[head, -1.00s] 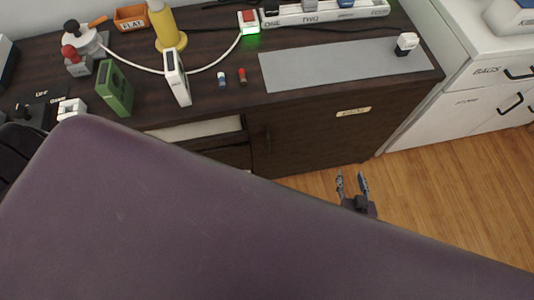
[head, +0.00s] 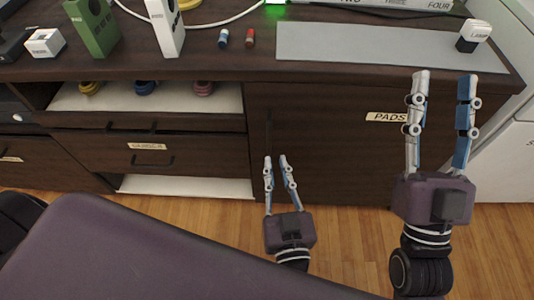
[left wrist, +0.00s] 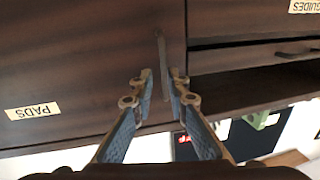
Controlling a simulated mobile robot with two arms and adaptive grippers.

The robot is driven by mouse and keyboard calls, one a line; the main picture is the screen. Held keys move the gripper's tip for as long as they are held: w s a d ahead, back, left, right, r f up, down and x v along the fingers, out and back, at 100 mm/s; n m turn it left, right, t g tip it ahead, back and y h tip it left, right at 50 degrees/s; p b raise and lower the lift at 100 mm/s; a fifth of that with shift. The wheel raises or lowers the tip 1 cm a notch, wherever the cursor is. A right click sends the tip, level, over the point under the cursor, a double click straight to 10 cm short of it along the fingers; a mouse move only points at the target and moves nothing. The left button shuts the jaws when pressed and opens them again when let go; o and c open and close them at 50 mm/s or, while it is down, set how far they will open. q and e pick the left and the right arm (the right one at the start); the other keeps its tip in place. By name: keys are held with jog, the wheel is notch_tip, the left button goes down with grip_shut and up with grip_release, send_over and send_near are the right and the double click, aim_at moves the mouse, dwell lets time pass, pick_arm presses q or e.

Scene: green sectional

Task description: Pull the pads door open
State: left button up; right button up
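The pads door (head: 330,150) is a dark wood cabinet door with a tan PADS label (head: 388,117), and it is closed. Its slim upright handle (left wrist: 161,62) is near the door's edge beside the drawers in the left wrist view. My left gripper (head: 275,158) is low in front of the door's left side. In the left wrist view its fingers (left wrist: 160,76) are apart, one on either side of the handle; I cannot tell whether they touch it. My right gripper (head: 443,78) is open and empty, in front of the door's right part.
Drawers (head: 150,150) and an open shelf (head: 150,97) with several coloured items are left of the door. The counter above holds a grey mat (head: 380,48), a green box (head: 93,27) and a white box (head: 165,27). Wood floor (head: 350,230) is clear before the door.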

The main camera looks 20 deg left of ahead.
aim_at(269, 142)
pick_arm(q)
jog(key=shift+n+y, duration=0.3)
jog(key=shift+n, duration=0.1)
jog(key=x, duration=0.5)
jog(key=r+x, duration=0.1)
jog(key=x, duration=0.1)
jog(key=shift+w+a, duration=0.15)
jog(key=shift+a, duration=0.15)
pick_arm(e)
jog(key=s+r, duration=0.1)
jog(key=s+r+t+y, duration=0.1)
jog(key=shift+s+d+r+t, duration=0.2)
jog(key=shift+s+r+t, duration=0.1)
jog(key=shift+s, duration=0.1)
pick_arm(q)
grip_shut()
jog(key=shift+f+b, duration=0.1)
jog(key=shift+b, duration=0.2)
